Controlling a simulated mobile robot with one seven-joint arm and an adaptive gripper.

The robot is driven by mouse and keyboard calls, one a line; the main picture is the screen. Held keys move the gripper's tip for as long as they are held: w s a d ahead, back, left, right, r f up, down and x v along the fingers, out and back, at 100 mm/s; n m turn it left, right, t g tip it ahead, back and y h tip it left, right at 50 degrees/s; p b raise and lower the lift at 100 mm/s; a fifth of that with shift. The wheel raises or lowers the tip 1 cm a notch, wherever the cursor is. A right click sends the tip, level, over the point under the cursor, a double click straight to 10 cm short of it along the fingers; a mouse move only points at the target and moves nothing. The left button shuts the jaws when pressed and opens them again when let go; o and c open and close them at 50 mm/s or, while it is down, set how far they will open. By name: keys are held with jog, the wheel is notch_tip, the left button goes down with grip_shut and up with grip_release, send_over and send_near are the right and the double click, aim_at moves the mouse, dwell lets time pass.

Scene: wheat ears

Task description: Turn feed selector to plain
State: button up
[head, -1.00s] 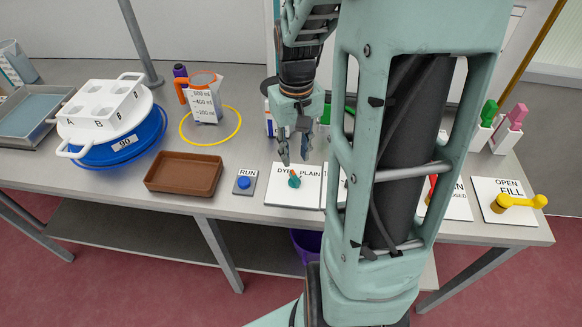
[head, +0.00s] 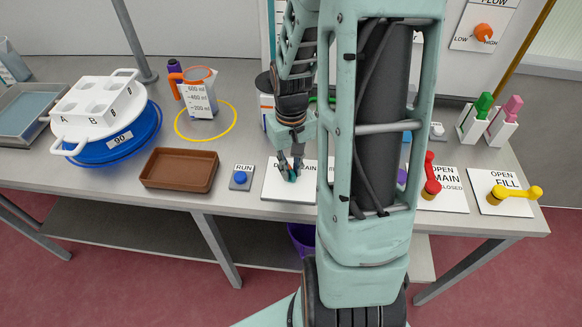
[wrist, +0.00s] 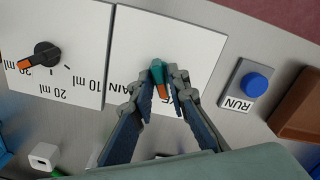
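The feed selector is a teal knob with an orange pointer end (wrist: 158,76) on a white plate (wrist: 192,32). Its lettering is partly covered; "AIN" shows in the wrist view, upside down. The orange end points toward the lettering, slightly to the DYE side. My gripper (wrist: 161,84) reaches down over the plate, with one finger on each side of the knob. A small gap seems to show beside the right finger, so the fingers look apart around the knob. In the head view my gripper (head: 291,176) mostly covers the knob.
A blue RUN button (head: 241,178) and a brown tray (head: 180,186) lie left of the plate. A black-and-orange dial (wrist: 46,54) sits on the adjoining plate. My arm hides the bench's middle.

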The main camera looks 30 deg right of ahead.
grip_shut()
jog(key=shift+m, duration=0.3)
jog(key=m+b, duration=0.2)
jog(key=m, duration=0.2)
jog(key=shift+m, duration=0.3)
jog(key=m, duration=0.3)
jog(key=shift+m, duration=1.8)
jog(key=shift+o, duration=2.1)
grip_release()
